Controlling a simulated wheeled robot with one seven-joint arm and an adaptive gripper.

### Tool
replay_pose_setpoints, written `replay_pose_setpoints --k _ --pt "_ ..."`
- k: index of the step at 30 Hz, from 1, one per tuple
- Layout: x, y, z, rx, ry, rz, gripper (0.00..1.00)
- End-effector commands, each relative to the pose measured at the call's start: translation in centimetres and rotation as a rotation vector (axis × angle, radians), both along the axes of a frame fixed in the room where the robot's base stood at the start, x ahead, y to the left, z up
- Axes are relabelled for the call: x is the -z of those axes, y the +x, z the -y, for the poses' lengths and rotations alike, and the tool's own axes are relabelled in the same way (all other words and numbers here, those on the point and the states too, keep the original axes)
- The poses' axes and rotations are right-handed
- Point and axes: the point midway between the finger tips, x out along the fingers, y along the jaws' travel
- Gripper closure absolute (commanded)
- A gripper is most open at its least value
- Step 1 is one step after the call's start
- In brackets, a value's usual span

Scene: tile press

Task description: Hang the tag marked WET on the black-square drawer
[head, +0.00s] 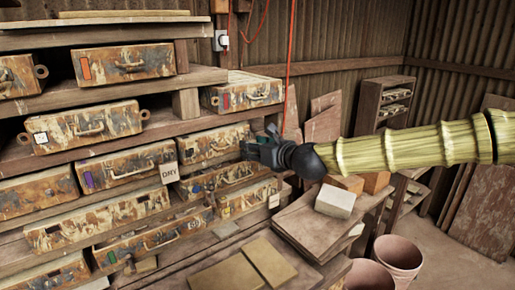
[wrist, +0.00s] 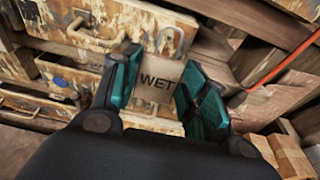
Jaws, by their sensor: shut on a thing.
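My gripper (head: 249,148) is out in front of the right part of the drawer rack. In the wrist view its two teal fingers (wrist: 157,82) stand either side of a pale tag marked WET (wrist: 160,80) and are shut on it. I cannot make out this tag in the head view. A rusty drawer (head: 90,127) at the left, second row down, bears a pale label with a small dark mark (head: 40,137), which looks like the black square. It has a ring at each side; the right ring (head: 144,114) shows no tag. My gripper is well to the right of it.
A tag marked DRY (head: 168,173) hangs beside the purple-marked drawer (head: 105,167). Another pale tag (head: 274,201) hangs lower right. Shelf boards jut out between drawers. An orange cord (head: 289,60) hangs behind my gripper. Boards and a pale block (head: 335,201) lie below my arm.

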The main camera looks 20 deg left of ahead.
Motion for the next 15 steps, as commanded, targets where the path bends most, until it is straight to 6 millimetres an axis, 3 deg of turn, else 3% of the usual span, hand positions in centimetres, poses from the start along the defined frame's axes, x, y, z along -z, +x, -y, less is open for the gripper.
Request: replay_pose_setpoints --k 15 --pt "1.0 0.9 -1.2 0.000 0.001 -0.001 0.72"
